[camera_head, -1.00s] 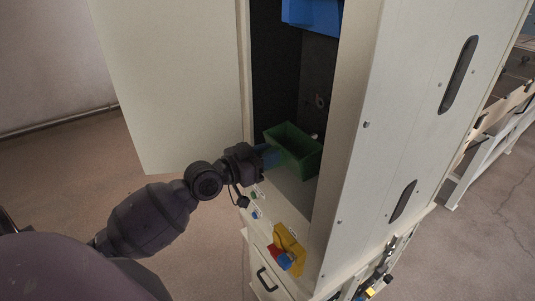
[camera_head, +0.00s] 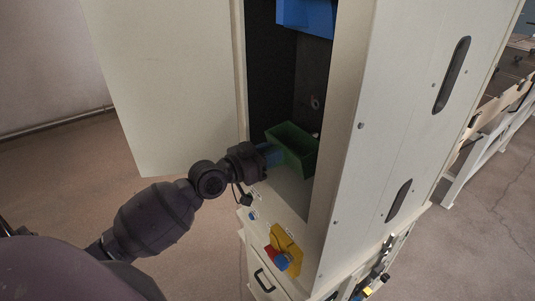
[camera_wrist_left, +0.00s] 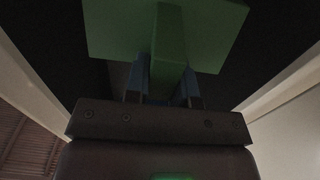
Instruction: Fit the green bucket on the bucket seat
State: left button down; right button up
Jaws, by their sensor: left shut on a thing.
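The green bucket (camera_head: 293,147) is an open-topped box inside the tall cabinet, held above the cabinet's floor and a little tilted in the head view. My left gripper (camera_head: 272,154), with blue fingers, reaches in through the cabinet opening and is shut on the bucket's near side. In the left wrist view the green bucket (camera_wrist_left: 205,35) fills the top, and the gripper's fingers (camera_wrist_left: 165,82) close on a green rib of it. A small round fitting (camera_head: 315,103) shows on the dark back wall behind the bucket. I cannot make out the bucket seat for certain. My right gripper is not in view.
A blue bin (camera_head: 306,14) hangs higher in the cabinet. The cabinet's door (camera_head: 165,80) stands open at left, and its side panel (camera_head: 405,130) bounds the right. A yellow part with a red-and-blue piece (camera_head: 285,243) sits on the front ledge below.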

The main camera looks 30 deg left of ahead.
pick_arm(q)
jog(key=shift+w+d, duration=0.1)
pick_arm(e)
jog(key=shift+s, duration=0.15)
pick_arm(q)
jog(key=shift+w+d, duration=0.15)
jog(key=shift+w, duration=0.2)
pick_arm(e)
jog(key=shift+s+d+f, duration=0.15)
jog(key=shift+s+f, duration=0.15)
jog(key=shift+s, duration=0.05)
pick_arm(q)
jog(key=shift+w+d, duration=0.1)
jog(key=shift+w, duration=0.2)
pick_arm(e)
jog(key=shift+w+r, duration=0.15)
pick_arm(q)
jog(key=shift+w+d, duration=0.15)
jog(key=shift+w, duration=0.25)
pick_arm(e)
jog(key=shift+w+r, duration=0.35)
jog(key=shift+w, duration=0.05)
pick_arm(q)
jog(key=shift+w+d, duration=0.15)
jog(key=shift+w, duration=0.2)
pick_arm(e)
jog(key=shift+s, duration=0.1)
